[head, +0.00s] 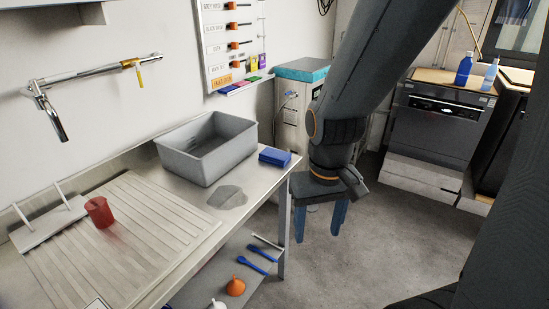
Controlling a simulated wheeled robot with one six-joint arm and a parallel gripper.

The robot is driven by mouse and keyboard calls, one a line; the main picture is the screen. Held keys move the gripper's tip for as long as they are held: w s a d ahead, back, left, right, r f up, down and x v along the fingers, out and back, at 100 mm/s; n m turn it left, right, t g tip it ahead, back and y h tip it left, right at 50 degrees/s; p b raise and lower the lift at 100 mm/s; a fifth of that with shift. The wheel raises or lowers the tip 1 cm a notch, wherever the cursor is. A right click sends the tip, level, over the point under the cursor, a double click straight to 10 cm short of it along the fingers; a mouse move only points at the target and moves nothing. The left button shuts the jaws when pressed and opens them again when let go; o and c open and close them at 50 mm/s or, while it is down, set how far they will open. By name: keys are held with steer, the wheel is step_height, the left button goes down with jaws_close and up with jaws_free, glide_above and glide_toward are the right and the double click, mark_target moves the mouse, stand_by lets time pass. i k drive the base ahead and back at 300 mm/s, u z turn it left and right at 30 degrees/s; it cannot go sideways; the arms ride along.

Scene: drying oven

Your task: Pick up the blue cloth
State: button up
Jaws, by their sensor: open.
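A folded blue cloth (275,157) lies on the light counter near its right edge, just right of the grey bin. My gripper (320,236) hangs off the counter's right side, with its two blue fingers pointing down and apart. It is open and empty, to the right of the cloth and lower in the picture. The cloth and the gripper do not touch.
A grey bin (207,148) stands on the counter behind a wet-looking patch (228,197). A red cup (99,212) stands on the ribbed drainboard (150,235). Blue utensils (262,252) and an orange funnel (235,287) lie on the lower shelf. The floor (400,235) on the right is clear.

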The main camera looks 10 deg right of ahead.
mark_target(272, 156)
steer(key=k, duration=0.55)
steer(key=z, duration=0.4)
steer(key=i, duration=1.45)
steer(key=u, duration=0.7)
